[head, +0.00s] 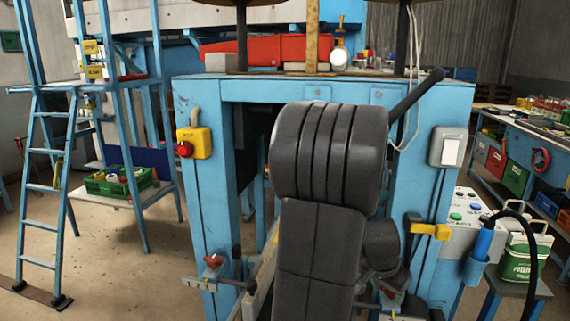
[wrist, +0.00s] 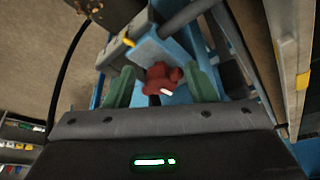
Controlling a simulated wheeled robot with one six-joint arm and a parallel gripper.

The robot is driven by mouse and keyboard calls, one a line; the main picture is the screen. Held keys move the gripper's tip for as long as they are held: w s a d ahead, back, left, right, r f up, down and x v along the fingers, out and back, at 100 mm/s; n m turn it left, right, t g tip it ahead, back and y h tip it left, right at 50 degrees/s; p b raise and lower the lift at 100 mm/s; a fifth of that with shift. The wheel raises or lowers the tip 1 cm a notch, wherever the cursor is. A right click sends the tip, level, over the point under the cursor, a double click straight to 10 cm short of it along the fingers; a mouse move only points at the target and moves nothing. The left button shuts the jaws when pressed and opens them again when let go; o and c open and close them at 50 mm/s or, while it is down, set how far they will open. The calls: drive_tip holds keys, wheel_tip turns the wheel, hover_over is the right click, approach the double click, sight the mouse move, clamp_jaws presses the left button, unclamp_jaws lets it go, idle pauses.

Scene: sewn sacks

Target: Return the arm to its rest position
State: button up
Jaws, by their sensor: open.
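My arm (head: 320,190) rises dark grey through the middle of the head view, in front of a blue machine frame (head: 205,210). It hides part of the frame's opening. My gripper (wrist: 162,82) shows in the wrist view, with two green fingers spread apart. A red knob-like part (wrist: 160,76) on blue metal shows between the fingers; I see no grip on it, and its distance from them is hard to tell. In the head view the gripper itself cannot be made out.
A yellow box with a red button (head: 194,143) is on the frame's left post. A yellow lever (head: 428,230) and a control panel (head: 468,215) stand at right. A blue ladder (head: 45,190) and a green crate (head: 119,181) are at left. Open floor shows at lower left.

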drive_tip(key=shift+s+d+r+n+y+p, duration=0.15)
drive_tip(key=shift+n+p, duration=0.35)
drive_tip(key=shift+p, duration=0.55)
drive_tip(key=shift+s+r+n+y+p, duration=0.1)
drive_tip(key=shift+n+y+p, duration=0.3)
drive_tip(key=shift+p, duration=0.6)
drive_tip(key=n+p, duration=0.1)
drive_tip(key=p, duration=0.1)
drive_tip(key=shift+d+t+p, duration=0.1)
drive_tip(key=shift+t+p, duration=0.2)
drive_tip(key=shift+d+f+n+p, duration=0.1)
drive_tip(key=shift+n+p, duration=0.5)
drive_tip(key=shift+p, duration=0.2)
drive_tip(key=shift+s+n+y+p, duration=0.1)
drive_tip(key=shift+n+y+p, duration=0.15)
drive_tip(key=shift+n+p, duration=0.1)
drive_tip(key=shift+d+f+n+t+p, duration=0.1)
drive_tip(key=shift+d+n+t+p, duration=0.15)
drive_tip(key=shift+n+p, duration=0.35)
